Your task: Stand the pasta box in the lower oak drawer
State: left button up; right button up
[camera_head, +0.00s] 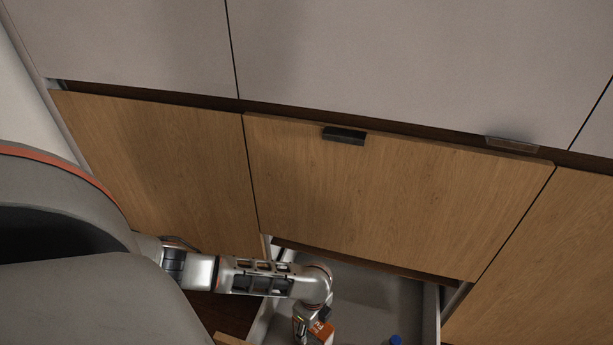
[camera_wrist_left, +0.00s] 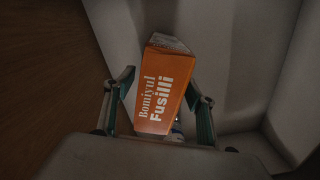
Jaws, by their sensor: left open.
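The orange pasta box (camera_wrist_left: 160,92), lettered "Bomiyul Fusilli", is between the two spread fingers of my left gripper (camera_wrist_left: 166,90) in the left wrist view. It leans slightly in that picture, with grey drawer walls around it. I cannot tell whether the fingers touch it or how its base rests. In the head view a small orange part of the box (camera_head: 322,331) shows beside my left gripper (camera_head: 303,328), low in the picture. The lower oak drawer (camera_head: 375,285) is pulled open, its grey inside partly visible. My right gripper is not in view.
A blue item (camera_head: 395,340) shows inside the drawer at the bottom edge of the head view. The oak front (camera_head: 390,195) with a dark handle (camera_head: 344,136) is above the open drawer. Grey drawer floor between the box and the blue item looks clear.

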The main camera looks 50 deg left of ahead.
pick_arm(q)
jog(key=r, duration=0.2)
jog(key=r+p, duration=0.1)
jog(key=r, duration=0.1)
jog(key=r+p, duration=0.1)
jog(key=r, duration=0.1)
jog(key=shift+w, duration=0.3)
jog(key=shift+s+r, duration=0.25)
jog(key=shift+r, duration=0.25)
jog(key=shift+s+p, duration=0.15)
jog(key=shift+p, duration=0.15)
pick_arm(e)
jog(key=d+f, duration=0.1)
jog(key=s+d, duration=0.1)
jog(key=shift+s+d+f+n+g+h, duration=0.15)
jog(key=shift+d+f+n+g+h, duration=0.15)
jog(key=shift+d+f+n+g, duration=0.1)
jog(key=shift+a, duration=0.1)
